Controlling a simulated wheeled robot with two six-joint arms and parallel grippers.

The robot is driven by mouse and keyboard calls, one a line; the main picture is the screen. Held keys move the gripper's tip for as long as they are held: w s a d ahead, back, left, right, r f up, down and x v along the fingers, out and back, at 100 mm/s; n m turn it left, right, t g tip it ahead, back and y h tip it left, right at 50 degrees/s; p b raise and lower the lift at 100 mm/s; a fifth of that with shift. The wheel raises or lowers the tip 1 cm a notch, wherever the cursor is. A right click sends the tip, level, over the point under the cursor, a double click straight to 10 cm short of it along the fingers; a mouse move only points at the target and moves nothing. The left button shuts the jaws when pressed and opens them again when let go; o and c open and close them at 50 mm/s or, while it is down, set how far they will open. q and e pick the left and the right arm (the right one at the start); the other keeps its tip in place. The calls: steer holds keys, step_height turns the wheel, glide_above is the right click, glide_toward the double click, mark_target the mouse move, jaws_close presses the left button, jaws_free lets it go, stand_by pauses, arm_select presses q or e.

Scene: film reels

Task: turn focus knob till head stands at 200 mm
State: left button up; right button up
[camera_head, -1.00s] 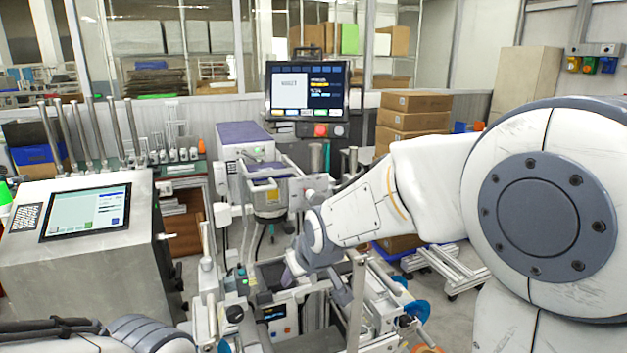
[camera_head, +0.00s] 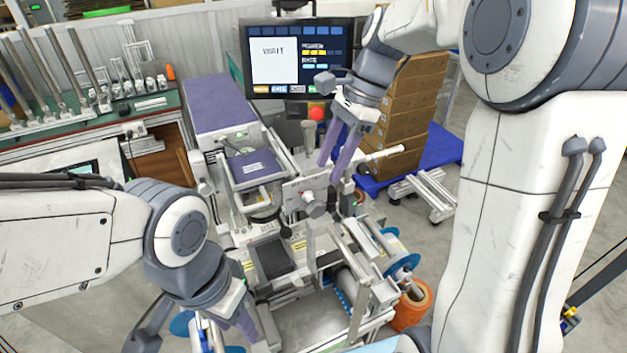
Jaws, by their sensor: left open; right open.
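A round grey knob (camera_head: 313,204) sits on the front plate of the machine in the middle of the head view; I take it for the focus knob. Behind it is the purple-topped machine head (camera_head: 222,105). No millimetre reading is legible. My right gripper (camera_head: 332,168) is open and empty, its purple fingers pointing down just above and to the right of the knob, apart from it as far as I can tell. My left gripper (camera_head: 192,338) is open at the bottom left, low in front of the machine, its fingertips partly cut off.
A monitor (camera_head: 300,60) behind the machine shows "WAIT", with a red button (camera_head: 317,113) below it. Stacked cartons (camera_head: 414,110) stand behind my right gripper.

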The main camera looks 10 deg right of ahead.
mark_target(314, 204)
steer(key=p+x, duration=0.1)
steer(key=x, duration=0.9)
steer(key=shift+s+d+f, duration=0.1)
steer(key=shift+d+f, duration=0.05)
jaws_close()
